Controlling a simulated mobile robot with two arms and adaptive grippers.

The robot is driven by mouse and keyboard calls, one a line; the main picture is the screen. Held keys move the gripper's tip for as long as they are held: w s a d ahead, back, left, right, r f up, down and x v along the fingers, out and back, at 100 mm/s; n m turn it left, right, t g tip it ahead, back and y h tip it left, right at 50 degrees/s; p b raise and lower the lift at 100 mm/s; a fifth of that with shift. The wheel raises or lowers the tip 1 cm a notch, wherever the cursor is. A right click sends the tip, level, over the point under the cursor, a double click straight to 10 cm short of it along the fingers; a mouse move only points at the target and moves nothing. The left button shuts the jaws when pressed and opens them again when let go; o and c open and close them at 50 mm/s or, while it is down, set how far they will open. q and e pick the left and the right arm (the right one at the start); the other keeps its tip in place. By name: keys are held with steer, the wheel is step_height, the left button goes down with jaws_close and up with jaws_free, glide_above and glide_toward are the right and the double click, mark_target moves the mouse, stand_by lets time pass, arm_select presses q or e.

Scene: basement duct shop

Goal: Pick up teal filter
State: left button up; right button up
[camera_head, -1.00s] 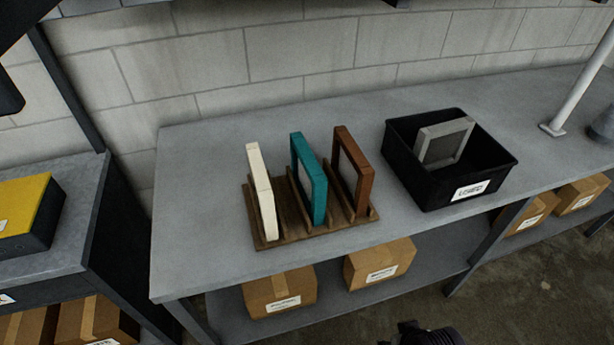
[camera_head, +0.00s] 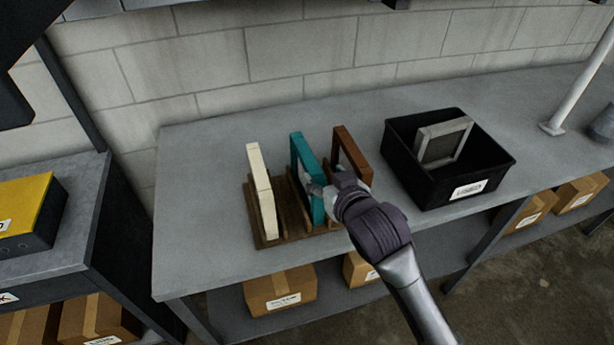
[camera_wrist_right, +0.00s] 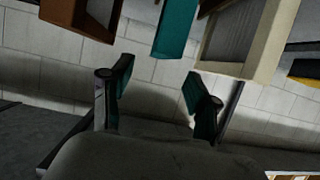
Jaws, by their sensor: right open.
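The teal filter (camera_head: 301,158) stands upright in the middle of a wooden rack (camera_head: 268,241) on the grey bench, between a cream filter (camera_head: 260,190) and a brown filter (camera_head: 345,143). My right gripper (camera_head: 326,183) is open and empty at the near side of the teal filter, covering part of it and of the brown filter. In the right wrist view, the teal filter (camera_wrist_right: 176,28) lies ahead of and between the two spread fingers (camera_wrist_right: 160,82). A gap seems to remain between them. My left gripper is not in view.
A black bin (camera_head: 433,191) with a grey filter (camera_head: 442,143) leaning inside stands to the right on the bench (camera_head: 215,265). Cardboard boxes (camera_head: 280,290) sit on the shelf below. A yellow-topped box (camera_head: 22,210) is on the left surface. The bench's left end is clear.

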mark_target(310, 162)
steer(key=x, duration=0.4)
steer(key=shift+w+a+p, duration=0.2)
steer(key=shift+w+p, duration=0.2)
steer(key=shift+p, duration=0.05)
steer(key=p+x, duration=0.1)
steer(key=x, duration=0.3)
steer(key=shift+w+a+p, duration=0.1)
steer(key=shift+a+p, duration=0.15)
steer(key=shift+p, duration=0.05)
steer(key=shift+w+f, duration=0.15)
jaws_close()
